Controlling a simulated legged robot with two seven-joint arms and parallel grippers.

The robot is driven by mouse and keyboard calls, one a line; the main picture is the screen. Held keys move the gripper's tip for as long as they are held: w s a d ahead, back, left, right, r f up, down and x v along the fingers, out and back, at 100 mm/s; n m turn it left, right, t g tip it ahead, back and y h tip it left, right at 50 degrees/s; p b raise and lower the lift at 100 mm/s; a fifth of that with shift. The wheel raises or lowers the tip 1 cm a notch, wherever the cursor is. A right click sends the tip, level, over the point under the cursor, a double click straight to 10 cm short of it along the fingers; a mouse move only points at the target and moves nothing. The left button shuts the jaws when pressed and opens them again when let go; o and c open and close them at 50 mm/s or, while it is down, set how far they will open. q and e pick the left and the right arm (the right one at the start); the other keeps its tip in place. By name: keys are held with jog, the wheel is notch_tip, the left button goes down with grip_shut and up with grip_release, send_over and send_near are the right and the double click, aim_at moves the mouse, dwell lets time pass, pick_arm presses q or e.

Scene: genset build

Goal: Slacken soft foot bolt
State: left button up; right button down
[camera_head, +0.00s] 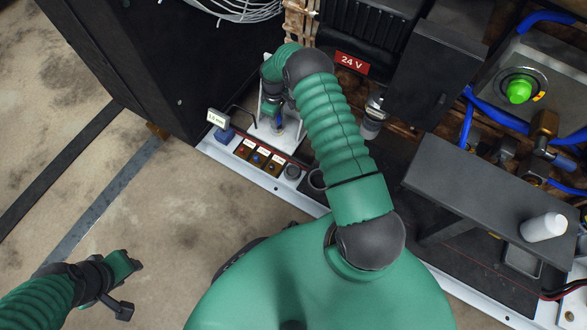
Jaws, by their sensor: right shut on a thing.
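My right gripper (273,108) points down over a pale metal foot plate (291,136) at the base of the machine. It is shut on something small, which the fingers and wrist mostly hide. The foot bolt itself cannot be made out clearly under the gripper. A thin dark rod shows just left of the gripper; I cannot tell whether it is held. My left gripper (125,275) is low at the left, above the bare floor and far from the foot. Its fingers are too unclear to tell open from shut.
A blue block with a white "3.5 mm" tag (218,118) and small coloured labelled blocks (259,158) line the white base rail. A black cabinet (125,50) stands left of the foot. A grey shelf (470,190) with a white cylinder (543,227) is at right. Floor is clear at left.

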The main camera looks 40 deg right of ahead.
jog(key=n, duration=0.4)
jog(key=shift+n, duration=1.3)
jog(key=shift+w+r, duration=0.1)
jog(key=shift+r+p, duration=1.75)
jog(key=shift+r, duration=0.3)
notch_tip(320, 180, up, 9)
jog(key=p, duration=0.7)
